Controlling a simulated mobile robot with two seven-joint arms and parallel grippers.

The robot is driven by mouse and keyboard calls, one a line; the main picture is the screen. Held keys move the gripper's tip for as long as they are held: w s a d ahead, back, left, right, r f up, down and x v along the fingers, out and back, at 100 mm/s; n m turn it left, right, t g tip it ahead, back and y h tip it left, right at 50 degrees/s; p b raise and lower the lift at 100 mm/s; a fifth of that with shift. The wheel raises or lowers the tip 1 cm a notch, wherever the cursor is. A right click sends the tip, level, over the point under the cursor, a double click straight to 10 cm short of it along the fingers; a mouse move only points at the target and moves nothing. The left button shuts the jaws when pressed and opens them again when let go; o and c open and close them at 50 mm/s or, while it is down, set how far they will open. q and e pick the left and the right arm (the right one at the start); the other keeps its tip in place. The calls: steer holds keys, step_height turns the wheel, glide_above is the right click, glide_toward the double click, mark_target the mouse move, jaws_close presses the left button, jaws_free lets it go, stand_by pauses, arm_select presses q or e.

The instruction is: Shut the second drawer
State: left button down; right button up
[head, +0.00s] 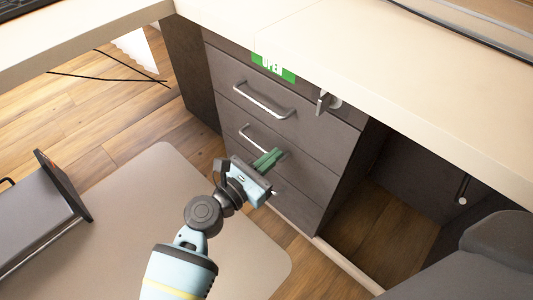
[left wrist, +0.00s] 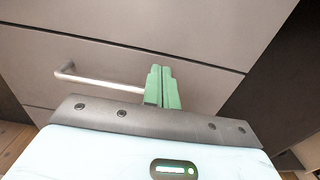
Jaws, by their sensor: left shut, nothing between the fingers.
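The drawer unit (head: 225,55) is a dark grey-brown cabinet under the desk, with several stacked fronts and silver bar handles. The second drawer (head: 310,172) is below the top one; its front looks flush or nearly so, and I cannot tell whether a small gap remains. Its handle (head: 248,134) is partly hidden by my left gripper (head: 268,158). The green fingers are shut and empty, in front of the second drawer. In the left wrist view the fingers (left wrist: 162,87) are beside a handle (left wrist: 95,80), against the drawer front; contact is unclear. My right gripper is out of view.
The pale desk top (head: 400,95) overhangs the drawers, with a green OPEN sign (head: 273,67) at its edge. A key (head: 324,101) sticks out near the top drawer. An open bay (head: 385,205) lies to the right. A dark chair-like shape (head: 498,240) is at lower right.

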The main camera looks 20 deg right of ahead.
arm_select(q)
steer(key=p+v, duration=0.3)
steer(key=v, duration=0.8)
steer(key=shift+s, duration=0.1)
